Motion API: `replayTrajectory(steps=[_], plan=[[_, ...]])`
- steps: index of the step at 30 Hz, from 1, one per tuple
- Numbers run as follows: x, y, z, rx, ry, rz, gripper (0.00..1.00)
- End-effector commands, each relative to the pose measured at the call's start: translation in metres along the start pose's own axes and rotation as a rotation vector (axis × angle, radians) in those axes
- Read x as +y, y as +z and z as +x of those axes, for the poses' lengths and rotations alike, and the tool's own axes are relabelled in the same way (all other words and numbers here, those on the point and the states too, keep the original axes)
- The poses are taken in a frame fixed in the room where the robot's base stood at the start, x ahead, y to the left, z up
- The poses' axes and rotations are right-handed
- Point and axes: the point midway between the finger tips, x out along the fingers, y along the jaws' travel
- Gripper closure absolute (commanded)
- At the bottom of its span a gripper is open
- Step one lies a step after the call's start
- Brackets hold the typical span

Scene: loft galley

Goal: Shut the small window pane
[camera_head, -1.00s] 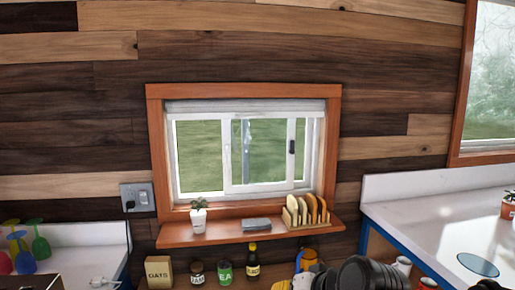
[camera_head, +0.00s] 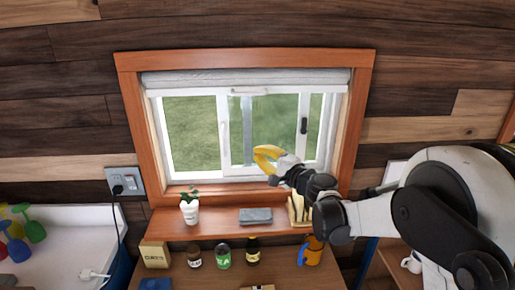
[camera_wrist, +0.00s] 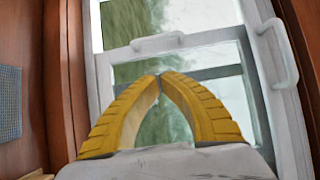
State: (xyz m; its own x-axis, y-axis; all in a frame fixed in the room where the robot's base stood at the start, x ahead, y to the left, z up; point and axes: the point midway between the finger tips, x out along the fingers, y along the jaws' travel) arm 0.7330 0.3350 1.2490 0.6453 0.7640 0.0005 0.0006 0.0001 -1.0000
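The white-framed window (camera_head: 223,120) is set in an orange-brown wooden surround. Its sliding pane has a white upright edge with a small handle (camera_head: 223,136) and another white handle on its top rail (camera_head: 248,92). A second white upright (camera_head: 248,130) shows behind the pane's glass. A dark latch (camera_head: 304,125) is on the right upright. My gripper (camera_head: 262,153) is in front of the pane's lower part, its yellow fingers empty and tips together. In the wrist view the gripper (camera_wrist: 160,76) points at the glass, between both white handles (camera_wrist: 157,41); contact cannot be told.
The sill shelf (camera_head: 222,230) below holds a potted plant (camera_head: 190,207), a grey block (camera_head: 255,215) and a plate rack (camera_head: 298,208) partly behind my gripper. Jars and a bottle (camera_head: 253,252) stand lower down. A rolled blind (camera_head: 245,79) is above the panes.

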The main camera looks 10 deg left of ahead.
Motion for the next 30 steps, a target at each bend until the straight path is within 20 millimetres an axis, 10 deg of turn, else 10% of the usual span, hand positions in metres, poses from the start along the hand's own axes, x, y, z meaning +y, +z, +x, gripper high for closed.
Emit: replayTrajectory(steps=[12,30], plan=[[0.001,0.004,0.086,-0.002,0.001,-0.001,1.00],[0.000,0.028,0.108,0.000,0.001,-0.002,1.00]])
